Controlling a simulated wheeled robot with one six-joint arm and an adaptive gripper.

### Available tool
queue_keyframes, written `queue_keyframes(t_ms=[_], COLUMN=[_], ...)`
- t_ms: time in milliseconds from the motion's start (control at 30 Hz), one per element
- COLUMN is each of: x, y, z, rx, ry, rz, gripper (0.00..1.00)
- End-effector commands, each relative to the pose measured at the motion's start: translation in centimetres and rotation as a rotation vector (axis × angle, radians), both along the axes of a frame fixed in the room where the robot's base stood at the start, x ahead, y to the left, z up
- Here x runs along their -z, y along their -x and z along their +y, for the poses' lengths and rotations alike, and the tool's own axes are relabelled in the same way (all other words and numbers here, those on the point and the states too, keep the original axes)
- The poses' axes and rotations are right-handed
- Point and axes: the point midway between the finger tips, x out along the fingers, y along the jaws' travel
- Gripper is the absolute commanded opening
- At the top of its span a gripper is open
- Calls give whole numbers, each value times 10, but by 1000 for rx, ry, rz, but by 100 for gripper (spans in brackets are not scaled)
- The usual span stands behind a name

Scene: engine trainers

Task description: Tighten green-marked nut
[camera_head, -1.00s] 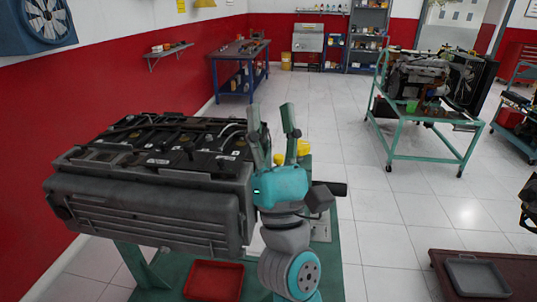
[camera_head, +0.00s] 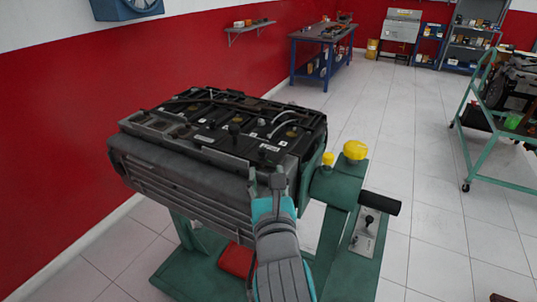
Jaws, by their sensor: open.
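A large grey and black engine block (camera_head: 190,185) sits on a green stand (camera_head: 345,240). Its black top carries round yellowish caps, hoses and small white labels. I cannot make out a green-marked nut; it is too small to tell or hidden. My gripper (camera_head: 266,180) is teal and grey, with its fingers pointing up, in front of the engine's right front corner in the picture. It is open and holds nothing that I can see. It hides part of that corner, and I cannot tell whether it touches the engine.
Yellow caps (camera_head: 355,150) stand on the stand's right part, near a black handle (camera_head: 380,203) and a lever plate (camera_head: 368,232). A red tray (camera_head: 237,259) lies low on the stand. A green cart (camera_head: 488,140) is at right. The floor between is clear.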

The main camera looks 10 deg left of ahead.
Motion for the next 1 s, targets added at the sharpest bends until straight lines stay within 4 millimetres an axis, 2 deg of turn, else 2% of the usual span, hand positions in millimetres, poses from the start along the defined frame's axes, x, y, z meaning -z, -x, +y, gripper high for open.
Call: queue_keyframes(t_ms=[200,400,600,867,1000], x=[0,-1,0,0,0], y=[-39,-64,-74,-74,-74], z=[9,15,17,17,17], rx=[2,2,2,2,2], ry=[-1,-1,-2,-2,-2], rz=[0,-2,0,0,0], gripper=[45,45,45,45,10])
